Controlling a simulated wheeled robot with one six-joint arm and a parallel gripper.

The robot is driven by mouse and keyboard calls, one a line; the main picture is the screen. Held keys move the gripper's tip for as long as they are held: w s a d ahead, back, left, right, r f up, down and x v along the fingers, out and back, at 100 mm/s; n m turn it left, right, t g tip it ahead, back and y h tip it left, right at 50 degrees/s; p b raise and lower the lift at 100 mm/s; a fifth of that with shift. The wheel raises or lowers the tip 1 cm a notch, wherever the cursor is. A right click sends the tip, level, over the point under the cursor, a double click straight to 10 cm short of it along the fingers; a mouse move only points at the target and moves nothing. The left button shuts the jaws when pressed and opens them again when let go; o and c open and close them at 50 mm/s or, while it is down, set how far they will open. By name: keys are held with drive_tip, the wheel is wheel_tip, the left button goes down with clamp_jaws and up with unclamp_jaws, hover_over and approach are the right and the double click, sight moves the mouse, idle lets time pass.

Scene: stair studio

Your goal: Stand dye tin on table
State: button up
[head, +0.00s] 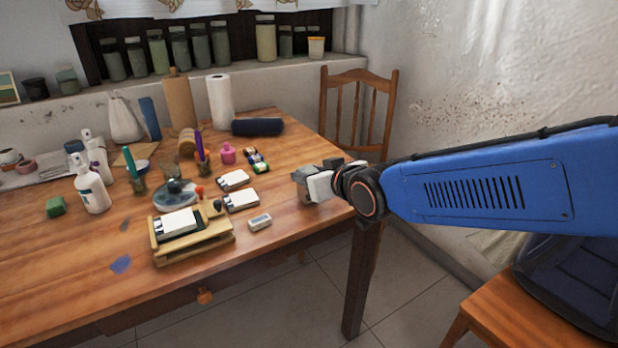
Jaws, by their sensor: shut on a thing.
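My gripper (311,179) is over the right end of the wooden table (330,205), near its right edge. It is shut on a small greyish thing, which I take to be the dye tin (303,188). The fingers and wrist hide much of the tin, so its label and full shape cannot be made out. The tin is at or just above the tabletop; I cannot tell whether it touches the wood.
A wooden chair (360,110) stands behind. Bare wood surrounds the gripper's left side.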

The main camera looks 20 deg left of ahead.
drive_tip(key=shift+f, duration=0.45)
drive_tip(key=shift+f, duration=0.1)
drive_tip(key=o, duration=1.1)
drive_tip(key=shift+o, duration=0.2)
drive_tip(key=v, duration=1.2)
